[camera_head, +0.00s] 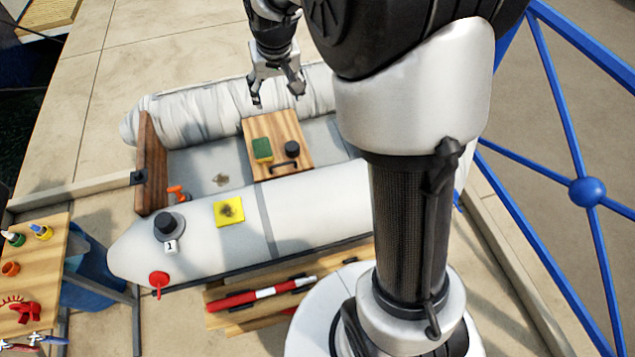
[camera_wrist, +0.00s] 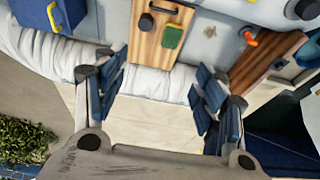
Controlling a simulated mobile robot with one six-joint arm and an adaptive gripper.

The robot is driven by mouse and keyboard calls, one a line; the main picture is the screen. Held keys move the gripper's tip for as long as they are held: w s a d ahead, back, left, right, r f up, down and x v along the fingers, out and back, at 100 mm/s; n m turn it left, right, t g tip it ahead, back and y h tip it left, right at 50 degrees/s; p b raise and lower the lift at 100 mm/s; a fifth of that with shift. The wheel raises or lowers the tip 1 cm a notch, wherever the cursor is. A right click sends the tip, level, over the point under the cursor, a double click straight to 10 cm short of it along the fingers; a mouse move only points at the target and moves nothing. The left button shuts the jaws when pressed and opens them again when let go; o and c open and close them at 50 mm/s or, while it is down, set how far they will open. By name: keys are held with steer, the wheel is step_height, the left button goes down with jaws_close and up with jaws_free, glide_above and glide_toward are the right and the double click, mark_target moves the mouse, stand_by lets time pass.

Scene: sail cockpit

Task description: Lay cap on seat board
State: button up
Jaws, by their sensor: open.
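The wooden seat board (camera_head: 290,125) lies across the inside of the grey inflatable boat and also shows in the wrist view (camera_wrist: 150,50). A small round black cap (camera_head: 292,148) rests on it beside a green scrubber (camera_head: 262,150); the cap looks dark and small in the wrist view (camera_wrist: 146,21). Another black round fitting (camera_head: 168,226), with a tag marked 1, sits on the near tube. My gripper (camera_head: 277,98) is open and empty above the far tube, apart from the board. In the wrist view, nothing is between its fingers (camera_wrist: 157,88).
An orange-handled item (camera_head: 178,193) is by the wooden transom (camera_head: 145,165). A side table (camera_head: 35,260) holds small parts. Blue bars (camera_head: 570,120) stand at right.

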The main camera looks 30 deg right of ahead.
steer(key=s+a+r, duration=0.2)
steer(key=s, duration=0.8)
steer(key=s+a+r+n, duration=0.1)
steer(key=s+a+r, duration=0.1)
steer(key=s, duration=0.8)
steer(key=s+a+r+n, duration=0.1)
steer(key=s+a+r, duration=0.1)
steer(key=s, duration=0.8)
steer(key=shift+s+r+t+y, duration=0.25)
steer(key=shift+r+t+y, duration=0.15)
steer(key=shift+r, duration=0.2)
